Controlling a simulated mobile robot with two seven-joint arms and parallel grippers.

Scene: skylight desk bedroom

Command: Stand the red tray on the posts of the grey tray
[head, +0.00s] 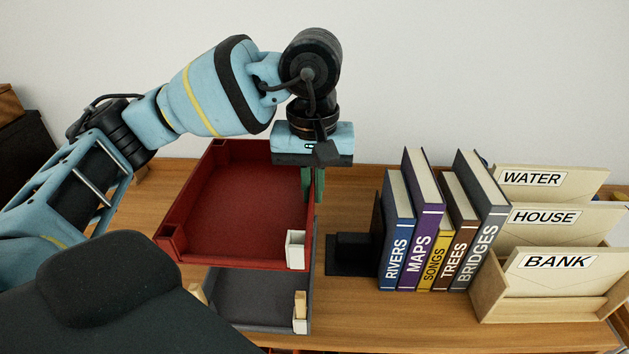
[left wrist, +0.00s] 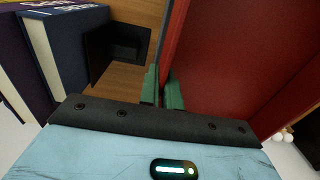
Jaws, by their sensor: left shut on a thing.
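The red tray (head: 240,205) hangs over the grey tray (head: 262,300) in the head view, with its near edge farther back than the grey tray's front. The grey tray lies on the desk, partly hidden under the red one. Light wooden posts (head: 300,304) show at its front corners. My left gripper (head: 312,185) is shut on the red tray's right wall. In the left wrist view its green fingers (left wrist: 163,90) pinch that wall, with the red tray (left wrist: 240,60) to the right. Whether the red tray touches the posts I cannot tell. My right gripper is not in view.
A black bookend (head: 350,250) and a row of several books (head: 435,230) stand right of the trays. A wooden letter holder (head: 545,295) with labelled envelopes is farther right. A white wall is behind the desk (head: 350,320).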

